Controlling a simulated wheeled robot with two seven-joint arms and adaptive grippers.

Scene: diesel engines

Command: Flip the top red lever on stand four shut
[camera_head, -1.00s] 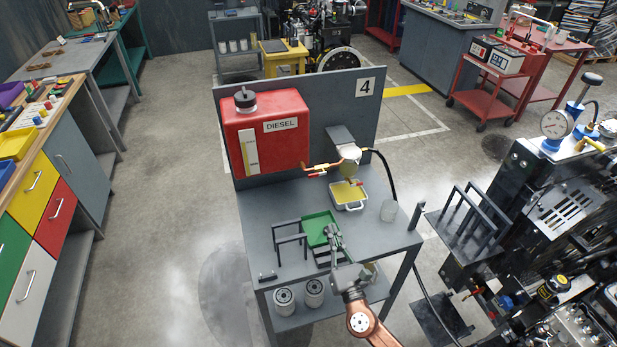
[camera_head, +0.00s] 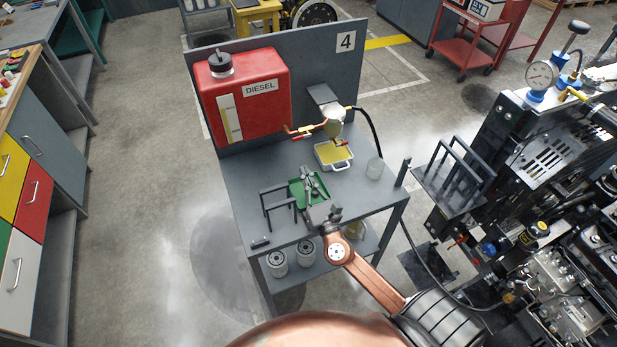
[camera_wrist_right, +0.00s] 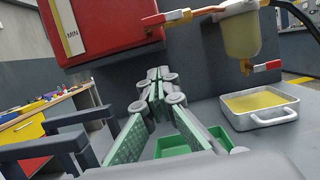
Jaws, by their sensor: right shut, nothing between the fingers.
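Stand four (camera_head: 372,198) is a grey bench with a back panel marked 4. A red DIESEL tank (camera_head: 245,92) is mounted on it. The top red lever (camera_head: 303,131) sits on the copper line between tank and filter bowl; in the right wrist view it (camera_wrist_right: 152,20) lies roughly along the pipe. A second red lever (camera_head: 341,143) is under the bowl (camera_head: 334,127), also in the wrist view (camera_wrist_right: 267,66). My right gripper (camera_head: 307,172) is shut and empty, over the green tray, below and apart from the top lever; its fingertips (camera_wrist_right: 158,74) meet. My left gripper is not in view.
A white pan (camera_head: 333,155) with yellow liquid stands below the bowl. A black frame (camera_head: 278,208) stands beside the green tray (camera_head: 297,190). An engine (camera_head: 560,150) is to the right. Floor left of the stand is clear.

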